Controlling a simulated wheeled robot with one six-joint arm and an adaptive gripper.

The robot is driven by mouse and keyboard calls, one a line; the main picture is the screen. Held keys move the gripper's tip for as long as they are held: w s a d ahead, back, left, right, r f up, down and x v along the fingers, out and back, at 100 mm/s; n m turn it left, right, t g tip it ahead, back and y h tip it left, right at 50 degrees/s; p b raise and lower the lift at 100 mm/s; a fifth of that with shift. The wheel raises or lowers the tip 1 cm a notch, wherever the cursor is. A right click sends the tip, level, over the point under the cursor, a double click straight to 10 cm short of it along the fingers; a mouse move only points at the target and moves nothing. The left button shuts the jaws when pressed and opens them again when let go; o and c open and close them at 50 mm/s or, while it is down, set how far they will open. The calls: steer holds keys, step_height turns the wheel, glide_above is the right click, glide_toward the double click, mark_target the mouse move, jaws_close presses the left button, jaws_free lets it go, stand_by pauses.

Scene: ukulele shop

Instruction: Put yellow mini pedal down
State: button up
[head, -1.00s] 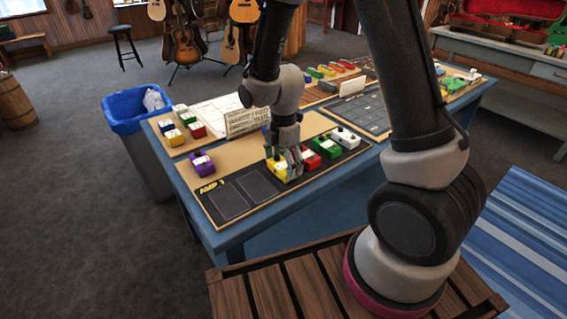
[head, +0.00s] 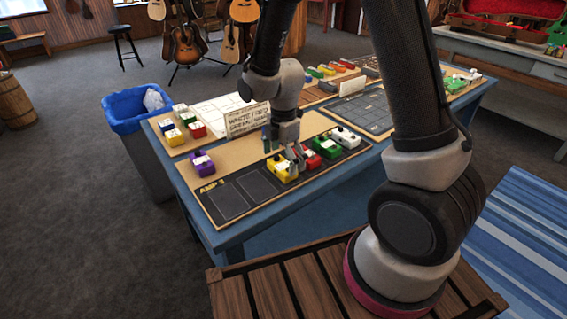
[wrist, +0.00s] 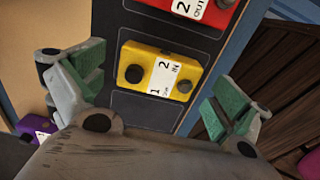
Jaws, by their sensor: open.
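The yellow mini pedal (head: 279,167) sits on the black outlined board (head: 229,200) at the near end of a row of pedals. My gripper (head: 294,165) is just above the board beside the pedal. In the wrist view my gripper (wrist: 155,95) is open, with green-padded fingers apart on either side of the yellow pedal and not touching it.
A red pedal (head: 308,158), a green pedal (head: 327,149) and a white pedal (head: 345,137) continue the row. A purple pedal (head: 201,163) sits on the tan strip behind. Two outlined slots at the near left are empty. A sign card (head: 247,119) stands at the back.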

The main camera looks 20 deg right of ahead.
mark_target(284, 164)
step_height(284, 164, up, 10)
steer(key=r, duration=0.1)
steer(key=s+d+r+m+t, duration=0.2)
steer(key=s+d+r+m, duration=0.5)
steer(key=s+m, duration=0.2)
steer(key=s+d+r+m+t, duration=0.2)
steer(key=s+d+r+m, duration=0.6)
steer(key=s+m, duration=0.2)
steer(key=m, duration=0.2)
steer(key=shift+m, duration=0.3)
